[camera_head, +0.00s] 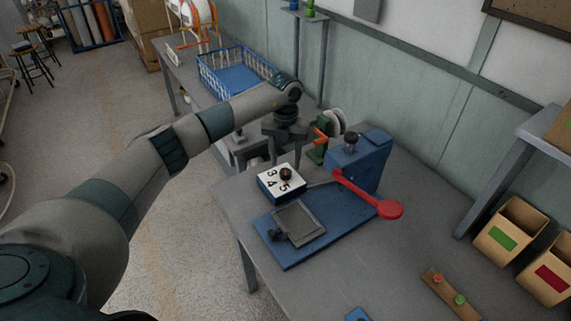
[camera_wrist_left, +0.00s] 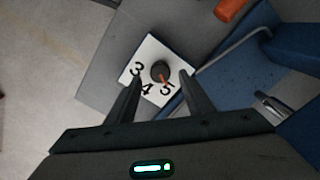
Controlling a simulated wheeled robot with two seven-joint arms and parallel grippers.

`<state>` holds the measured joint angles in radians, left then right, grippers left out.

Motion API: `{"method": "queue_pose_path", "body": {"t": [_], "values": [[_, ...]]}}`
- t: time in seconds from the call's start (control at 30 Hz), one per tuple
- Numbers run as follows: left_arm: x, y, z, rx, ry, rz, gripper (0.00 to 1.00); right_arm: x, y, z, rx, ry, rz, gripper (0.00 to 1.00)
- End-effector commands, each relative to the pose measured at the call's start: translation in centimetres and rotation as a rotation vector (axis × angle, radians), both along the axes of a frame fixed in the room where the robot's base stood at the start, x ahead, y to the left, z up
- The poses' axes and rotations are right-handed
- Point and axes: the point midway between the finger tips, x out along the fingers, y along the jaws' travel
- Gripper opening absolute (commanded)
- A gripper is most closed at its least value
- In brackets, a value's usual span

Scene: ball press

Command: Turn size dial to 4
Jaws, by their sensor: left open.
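The size dial (camera_head: 286,174) is a dark round knob on a white-topped block marked 3, 4 and 5, beside the blue press (camera_head: 359,164). In the left wrist view the knob (camera_wrist_left: 160,71) has an orange-red pointer that points toward the 5. My left gripper (camera_head: 285,163) is open and above the dial block. In the left wrist view its two fingers (camera_wrist_left: 158,88) stand apart on either side of the dial, with the knob slightly beyond the tips; I see no contact. My right gripper is not in view.
The press has a red lever (camera_head: 389,209) reaching right and a grey plate (camera_head: 299,223) on its blue base. A green device with an orange handle stands behind the dial. A blue basket (camera_head: 228,80) is farther back. Cardboard bins (camera_head: 509,229) stand at the right.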

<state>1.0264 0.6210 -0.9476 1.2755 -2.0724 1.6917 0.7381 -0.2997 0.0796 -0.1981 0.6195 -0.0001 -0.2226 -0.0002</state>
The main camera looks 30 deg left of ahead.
Motion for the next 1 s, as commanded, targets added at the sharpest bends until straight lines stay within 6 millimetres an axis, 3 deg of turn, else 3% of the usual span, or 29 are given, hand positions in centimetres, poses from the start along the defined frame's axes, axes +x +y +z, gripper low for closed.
{"method": "queue_pose_path", "body": {"t": [0.3,0.67,0.87,1.0], "values": [[0.0,0.0,-3.4,0.0,0.001,0.0,0.47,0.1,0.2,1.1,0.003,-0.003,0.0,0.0],[0.0,0.0,-3.8,0.0,0.001,0.0,0.47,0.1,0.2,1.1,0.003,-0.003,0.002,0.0],[0.0,0.0,-3.8,0.0,0.0,0.0,0.06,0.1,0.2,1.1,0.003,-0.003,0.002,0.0],[0.0,0.0,-3.8,0.0,0.0,-0.001,0.06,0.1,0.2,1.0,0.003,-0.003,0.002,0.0]]}}
